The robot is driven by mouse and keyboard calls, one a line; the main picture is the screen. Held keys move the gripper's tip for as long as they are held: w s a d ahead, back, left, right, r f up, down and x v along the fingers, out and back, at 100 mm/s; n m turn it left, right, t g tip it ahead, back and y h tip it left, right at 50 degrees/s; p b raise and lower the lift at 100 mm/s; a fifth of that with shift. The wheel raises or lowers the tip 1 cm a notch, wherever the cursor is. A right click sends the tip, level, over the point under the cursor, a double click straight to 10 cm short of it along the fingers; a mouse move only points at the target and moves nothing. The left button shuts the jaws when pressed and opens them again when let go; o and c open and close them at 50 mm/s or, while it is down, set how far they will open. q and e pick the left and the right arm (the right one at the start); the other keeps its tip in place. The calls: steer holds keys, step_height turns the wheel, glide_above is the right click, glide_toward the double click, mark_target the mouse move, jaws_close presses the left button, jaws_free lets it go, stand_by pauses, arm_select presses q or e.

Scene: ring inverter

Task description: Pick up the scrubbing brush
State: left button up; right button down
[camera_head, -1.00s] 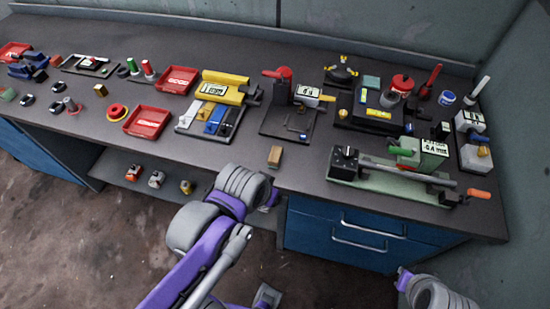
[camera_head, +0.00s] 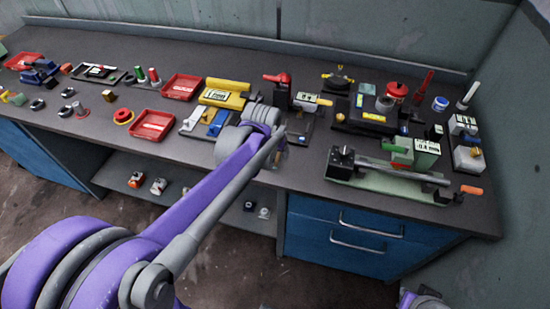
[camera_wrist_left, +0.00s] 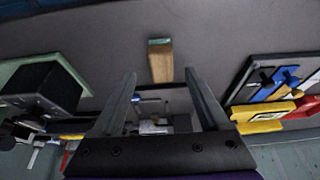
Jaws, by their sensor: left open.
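The scrubbing brush appears as a small wooden block with a greyish-green end (camera_wrist_left: 160,62), lying on the dark bench top in the left wrist view. My left gripper (camera_wrist_left: 159,74) is open. Its two fingers point toward the brush, which shows between and beyond the fingertips, with nothing held. In the head view my left wrist hangs over the front of the bench and hides most of the gripper and brush. Only a part of my right arm shows at the bottom right of the head view; its gripper is out of sight.
Left of the arm are a tray of blue, white and yellow pieces (camera_head: 205,122) and a red tray (camera_head: 152,125). A black fixture (camera_head: 301,127) stands just behind the wrist. A green-based machine (camera_head: 390,178) is to the right. Blue drawers (camera_head: 350,236) are below the bench edge.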

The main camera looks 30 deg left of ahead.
mark_target(275, 154)
arm_select(q)
steer(key=x, duration=0.5)
steer(key=shift+w+a, duration=0.2)
steer(key=shift+w, duration=0.1)
jaws_close()
